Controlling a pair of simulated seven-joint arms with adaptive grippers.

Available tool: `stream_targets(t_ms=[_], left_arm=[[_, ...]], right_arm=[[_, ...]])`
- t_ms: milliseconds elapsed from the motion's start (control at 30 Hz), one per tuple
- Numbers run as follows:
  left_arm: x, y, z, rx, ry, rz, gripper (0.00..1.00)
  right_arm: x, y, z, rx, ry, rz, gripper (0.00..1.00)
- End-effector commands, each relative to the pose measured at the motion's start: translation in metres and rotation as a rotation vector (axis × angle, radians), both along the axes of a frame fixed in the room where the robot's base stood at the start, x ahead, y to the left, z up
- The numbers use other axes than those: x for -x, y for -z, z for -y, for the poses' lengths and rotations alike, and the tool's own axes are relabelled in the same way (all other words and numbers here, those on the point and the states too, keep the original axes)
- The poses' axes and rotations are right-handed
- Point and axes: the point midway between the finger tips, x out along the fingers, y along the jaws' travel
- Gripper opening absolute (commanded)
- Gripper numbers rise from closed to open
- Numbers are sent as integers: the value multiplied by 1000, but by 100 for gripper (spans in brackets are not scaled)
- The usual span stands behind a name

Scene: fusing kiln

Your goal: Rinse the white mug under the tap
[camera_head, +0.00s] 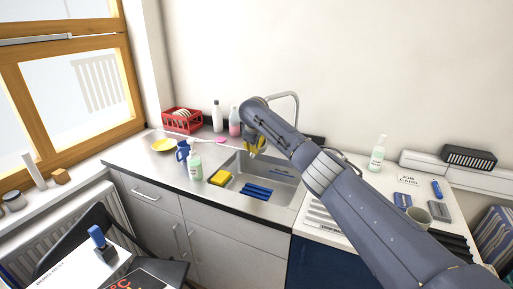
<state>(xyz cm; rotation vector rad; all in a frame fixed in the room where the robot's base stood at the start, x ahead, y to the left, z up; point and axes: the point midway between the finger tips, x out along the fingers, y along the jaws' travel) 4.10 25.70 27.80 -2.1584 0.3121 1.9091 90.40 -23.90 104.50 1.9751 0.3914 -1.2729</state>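A pale, greyish-white mug (418,219) stands on the right-hand worktop, close to my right arm. It is the only mug of about that colour that I can make out. The tap (296,104) arches up behind the sink, its base hidden by my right arm. The steel sink (283,172) is in the middle of the counter. My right gripper (256,147) hangs over the back left of the sink, with yellowish parts showing at its tip. It is too small to tell whether it is open or holds anything. My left gripper is not in view.
A blue ribbed item (257,191) lies in the sink. A red dish rack (182,121) and a yellow plate (163,145) are farther left.

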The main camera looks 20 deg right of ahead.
Motion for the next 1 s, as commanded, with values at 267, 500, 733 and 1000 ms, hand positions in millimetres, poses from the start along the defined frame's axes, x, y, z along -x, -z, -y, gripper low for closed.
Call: stream_targets(t_ms=[267,500,733,1000], left_arm=[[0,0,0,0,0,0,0],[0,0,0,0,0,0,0],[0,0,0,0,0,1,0],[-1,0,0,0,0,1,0]], right_arm=[[2,-1,7,1,0,1,0],[2,-1,7,1,0,1,0],[0,-1,1,0,0,1,0],[-2,-1,-4,0,0,1,0]])
